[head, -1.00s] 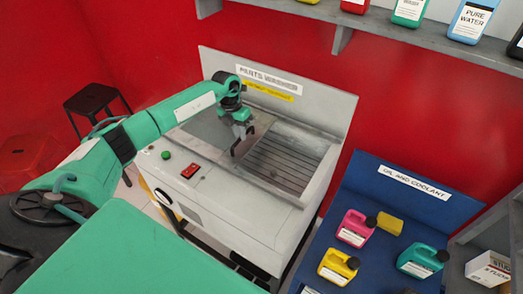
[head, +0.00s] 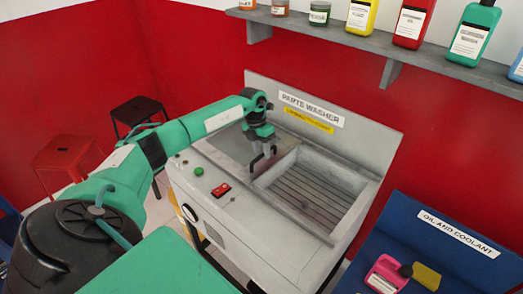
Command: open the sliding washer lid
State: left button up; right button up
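The parts washer (head: 270,235) is a grey cabinet with a labelled back panel, in the middle of the head view. Its sliding lid (head: 229,141) is a flat grey panel over the left part of the top. The slatted basin (head: 312,190) on the right is uncovered. My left gripper (head: 262,168) points down with its two dark fingers apart, at the border between lid and basin. I cannot tell whether a finger touches the lid's edge or handle. My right gripper is not in view.
A green button (head: 199,171) and a red switch (head: 220,190) sit on the washer's front left. A blue oil and coolant stand (head: 430,262) is at the right. A shelf (head: 400,62) with bottles hangs above. Stools (head: 66,153) stand at the left.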

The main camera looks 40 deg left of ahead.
pick_arm(q)
notch_tip(320, 180, up, 14)
jog(key=a+b, duration=0.2)
jog(key=b, duration=0.1)
jog(key=shift+a+f, duration=0.25)
jog(key=shift+a, duration=0.1)
jog(key=shift+f, duration=0.1)
dwell(0.5)
